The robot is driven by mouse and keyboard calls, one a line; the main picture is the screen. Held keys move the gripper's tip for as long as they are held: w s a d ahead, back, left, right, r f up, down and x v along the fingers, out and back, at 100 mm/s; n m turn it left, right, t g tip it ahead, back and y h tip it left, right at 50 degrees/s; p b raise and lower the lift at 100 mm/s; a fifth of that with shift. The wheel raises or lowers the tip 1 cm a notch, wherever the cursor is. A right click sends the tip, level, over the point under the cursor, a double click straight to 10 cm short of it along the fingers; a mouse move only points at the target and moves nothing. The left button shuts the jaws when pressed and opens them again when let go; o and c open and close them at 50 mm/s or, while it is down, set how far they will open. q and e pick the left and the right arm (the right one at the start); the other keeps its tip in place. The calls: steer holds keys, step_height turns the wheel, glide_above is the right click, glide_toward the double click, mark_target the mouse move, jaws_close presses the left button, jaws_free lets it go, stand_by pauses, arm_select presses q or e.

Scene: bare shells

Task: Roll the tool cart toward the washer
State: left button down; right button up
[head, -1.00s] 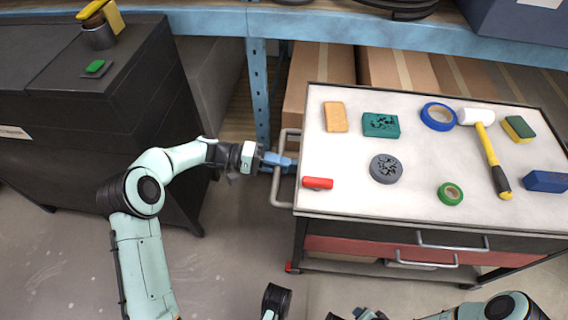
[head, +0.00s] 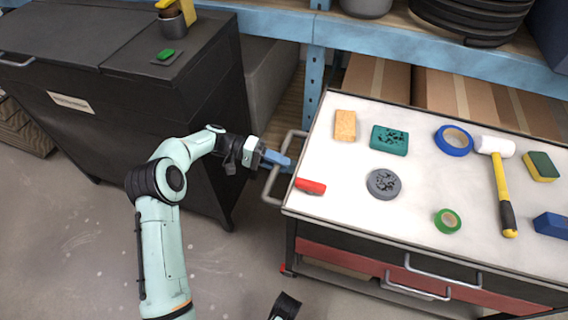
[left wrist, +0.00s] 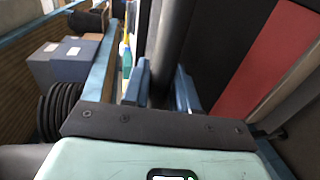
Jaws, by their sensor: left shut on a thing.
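The tool cart (head: 330,203) has a white top, a dark body and red drawers, and stands right of centre in the head view. My left gripper (head: 277,159) is shut on the grey bar handle (head: 270,185) at the cart's left end. In the left wrist view the blue fingers (left wrist: 163,88) sit on either side of the dark round bar (left wrist: 174,45). The dark grey cabinet with a lid and a pale label, apparently the washer (head: 150,130), stands to the left, with a narrow floor gap to the cart handle. My right gripper is not clearly seen.
On the cart top lie a red cylinder (head: 310,186), a grey disc (head: 382,183), a mallet (head: 500,180), tape rolls and several blocks. A blue shelf rack (head: 430,58) with cardboard boxes stands behind. Floor (head: 80,215) is clear in front of the washer.

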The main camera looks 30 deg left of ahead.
arm_select(q)
steer(key=c, duration=1)
jaws_free()
steer(key=shift+r, duration=0.1)
steer(key=o, duration=0.5)
steer(key=r+p, duration=0.1)
steer(key=r, duration=0.4)
steer(key=r+p, duration=0.1)
steer(key=r, duration=0.4)
steer(key=r+p, duration=0.1)
steer(key=r, duration=0.5)
steer(key=shift+w+a+p, duration=0.15)
steer(key=shift+w+p, duration=0.2)
steer(key=shift+p, duration=0.05)
steer(key=r, duration=0.2)
steer(key=s+d+r, duration=0.1)
steer(key=r, duration=0.1)
steer(key=shift+s+p, duration=0.1)
steer(key=shift+p, duration=0.25)
steer(key=c, duration=0.5)
steer(key=shift+w+a, duration=0.2)
steer(key=shift+a, duration=0.15)
arm_select(e)
steer(key=s+a+r+g+y, duration=0.1)
steer(key=s+a+r+g, duration=0.1)
steer(key=s+r, duration=0.3)
steer(key=shift+s+a+n, duration=0.3)
steer(key=shift+s+a, duration=0.45)
steer(key=shift+s, duration=0.2)
